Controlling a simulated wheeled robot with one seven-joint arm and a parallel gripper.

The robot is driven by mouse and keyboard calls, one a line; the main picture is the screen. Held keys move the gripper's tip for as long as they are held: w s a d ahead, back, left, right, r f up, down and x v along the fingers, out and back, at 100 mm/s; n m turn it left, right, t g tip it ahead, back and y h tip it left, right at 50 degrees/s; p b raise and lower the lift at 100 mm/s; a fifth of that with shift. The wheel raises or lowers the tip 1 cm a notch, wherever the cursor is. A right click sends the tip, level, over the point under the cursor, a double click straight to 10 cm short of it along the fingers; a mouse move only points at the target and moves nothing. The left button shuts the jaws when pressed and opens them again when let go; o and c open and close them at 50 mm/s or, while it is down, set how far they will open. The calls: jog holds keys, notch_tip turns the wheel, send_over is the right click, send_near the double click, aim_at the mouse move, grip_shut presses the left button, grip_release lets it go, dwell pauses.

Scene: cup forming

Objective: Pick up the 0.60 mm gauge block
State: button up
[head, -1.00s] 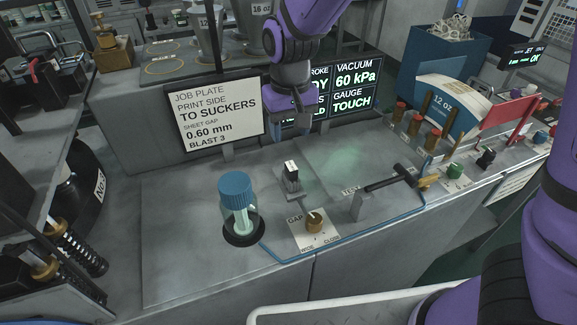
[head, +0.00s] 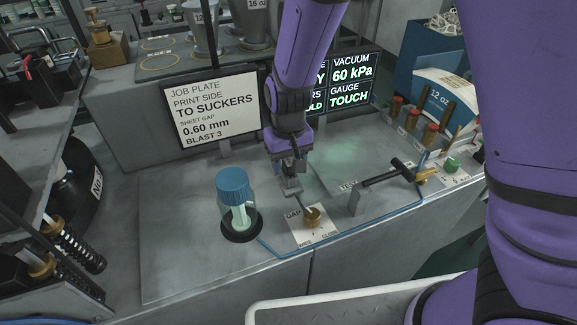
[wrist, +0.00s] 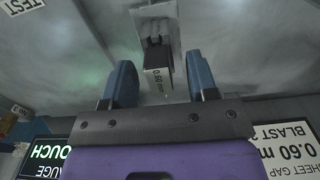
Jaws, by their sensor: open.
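The gauge block (wrist: 157,78) shows in the wrist view as a small block with a pale face marked 0.60 mm and a dark part beside it. It lies between the lines of the two blue fingers of my gripper (wrist: 160,64), which stand apart with a gap on each side. In the head view my gripper (head: 290,178) is over the block's spot on the grey bench, behind the gap knob (head: 312,217). There the gripper largely hides the block. I cannot tell how deep the fingers reach around it.
A blue-capped jar (head: 234,200) stands to the left of the gripper. A black-handled lever (head: 385,174) is to the right. The job plate sign (head: 212,110) and the display (head: 350,85) stand behind. A blue hose runs along the front.

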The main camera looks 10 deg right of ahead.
jog(key=shift+f, duration=0.15)
grip_shut()
